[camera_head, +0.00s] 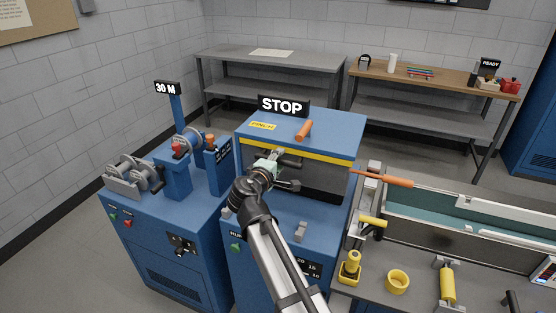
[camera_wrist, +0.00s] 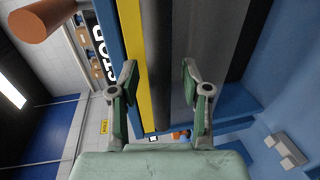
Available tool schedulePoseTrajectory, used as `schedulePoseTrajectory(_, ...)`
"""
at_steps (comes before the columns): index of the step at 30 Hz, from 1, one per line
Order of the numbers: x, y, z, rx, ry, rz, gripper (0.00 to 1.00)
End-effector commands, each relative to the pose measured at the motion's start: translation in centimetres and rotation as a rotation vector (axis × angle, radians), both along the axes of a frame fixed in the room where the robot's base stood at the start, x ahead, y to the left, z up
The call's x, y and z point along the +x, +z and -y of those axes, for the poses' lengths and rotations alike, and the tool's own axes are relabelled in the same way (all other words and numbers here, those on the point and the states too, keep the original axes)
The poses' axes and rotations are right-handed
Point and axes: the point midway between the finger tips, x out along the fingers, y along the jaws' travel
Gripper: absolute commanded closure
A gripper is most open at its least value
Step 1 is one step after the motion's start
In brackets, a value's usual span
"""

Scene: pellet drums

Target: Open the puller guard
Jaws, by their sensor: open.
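The puller guard is the blue cover (camera_head: 335,137) with a yellow strip along its front lower edge and a dark grey front panel (camera_head: 325,178) below it. It appears lowered over the middle blue machine. An orange handle (camera_head: 304,130) sticks up from its top and shows at the upper left in the wrist view (camera_wrist: 42,18). My gripper (camera_head: 284,170) is in front of the guard, below and left of the handle. It is open and empty. In the wrist view the yellow strip (camera_wrist: 134,55) and dark panel (camera_wrist: 212,45) lie beyond the open fingers (camera_wrist: 160,68); contact cannot be told.
A STOP sign (camera_head: 283,105) stands behind the guard. A blue spool machine (camera_head: 170,205) with a 30 M sign is at left. A long trough (camera_head: 455,225) and an orange-handled rod (camera_head: 386,178) are close at right. Yellow parts (camera_head: 397,281) stand on the front right bench.

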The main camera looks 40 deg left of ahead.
Motion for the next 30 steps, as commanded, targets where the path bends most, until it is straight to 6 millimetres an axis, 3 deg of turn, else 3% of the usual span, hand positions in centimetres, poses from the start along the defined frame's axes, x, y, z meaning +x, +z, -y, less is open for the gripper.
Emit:
schedulePoseTrajectory(7,0.1,0.0,0.0,0.000,0.000,0.000,0.53)
schedulePoseTrajectory(8,0.1,0.0,0.0,0.000,0.000,0.000,0.56)
schedulePoseTrajectory(9,0.1,0.0,0.0,0.000,0.000,0.000,0.70)
schedulePoseTrajectory(12,0.1,0.0,0.0,0.000,0.000,0.000,1.00)
schedulePoseTrajectory(20,0.0,-0.4,0.0,0.000,0.000,0.000,1.00)
schedulePoseTrajectory(30,0.0,-5.3,0.0,-0.002,-0.001,-0.002,1.00)
